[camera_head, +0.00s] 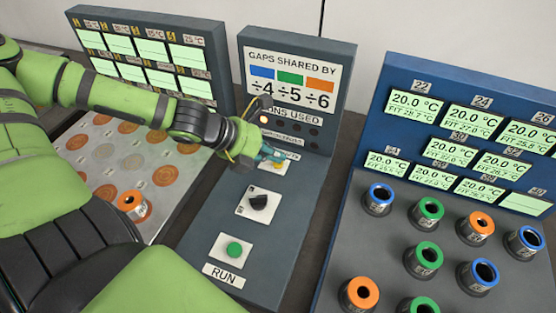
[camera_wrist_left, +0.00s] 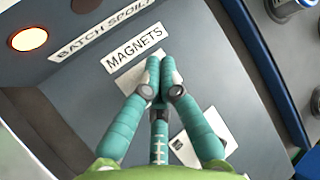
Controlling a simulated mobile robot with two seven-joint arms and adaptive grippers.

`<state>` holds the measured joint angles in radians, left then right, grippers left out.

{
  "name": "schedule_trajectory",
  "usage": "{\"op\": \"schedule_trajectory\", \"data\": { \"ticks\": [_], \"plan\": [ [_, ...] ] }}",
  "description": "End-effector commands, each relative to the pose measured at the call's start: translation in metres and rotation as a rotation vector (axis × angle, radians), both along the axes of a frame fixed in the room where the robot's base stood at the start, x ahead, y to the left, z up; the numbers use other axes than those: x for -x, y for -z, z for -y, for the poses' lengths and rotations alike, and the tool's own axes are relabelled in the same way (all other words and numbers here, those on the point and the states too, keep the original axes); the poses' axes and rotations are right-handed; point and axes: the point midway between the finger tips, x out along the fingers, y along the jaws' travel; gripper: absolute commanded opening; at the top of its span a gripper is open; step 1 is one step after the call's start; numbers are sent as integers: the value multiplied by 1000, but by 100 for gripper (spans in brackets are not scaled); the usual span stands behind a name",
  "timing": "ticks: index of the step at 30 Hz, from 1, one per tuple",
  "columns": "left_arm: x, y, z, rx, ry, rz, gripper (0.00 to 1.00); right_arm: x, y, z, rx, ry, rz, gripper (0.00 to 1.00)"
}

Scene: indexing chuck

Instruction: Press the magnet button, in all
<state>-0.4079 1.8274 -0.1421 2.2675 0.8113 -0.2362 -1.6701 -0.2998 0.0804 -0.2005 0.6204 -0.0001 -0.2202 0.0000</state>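My left gripper (camera_head: 274,156) reaches down over the centre panel (camera_head: 212,196), its teal fingers together, with nothing seen between them. Under its tips is a white plate with a small yellow patch (camera_head: 277,166), likely the magnet button, mostly covered by the fingers. In the left wrist view the shut fingertips (camera_wrist_left: 160,66) lie just below the MAGNETS label (camera_wrist_left: 134,48). A plate edge (camera_wrist_left: 130,79) shows beside them; the button itself is hidden there. I cannot tell whether the tips touch it. My right gripper is not in view.
A black selector knob (camera_head: 258,201) and green RUN button (camera_head: 234,249) sit nearer on the panel. A lamp (camera_head: 263,119) glows by the spoilt label. A tray (camera_head: 110,160) with round seats is left; a blue-backed station (camera_head: 400,200) with coloured-ring cups is right.

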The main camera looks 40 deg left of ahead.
Motion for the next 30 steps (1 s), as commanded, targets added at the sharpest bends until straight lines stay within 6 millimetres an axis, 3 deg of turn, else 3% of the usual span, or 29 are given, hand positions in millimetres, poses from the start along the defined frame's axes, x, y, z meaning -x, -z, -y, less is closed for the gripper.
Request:
{"op": "schedule_trajectory", "data": {
  "ticks": [15,25,30],
  "plan": [
    [0,-18,0,-1,0,-1,0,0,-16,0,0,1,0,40],
    [0,-18,0,1,0,-1,0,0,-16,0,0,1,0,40],
    [0,-29,0,-1,0,0,0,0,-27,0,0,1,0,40]
  ]
}}
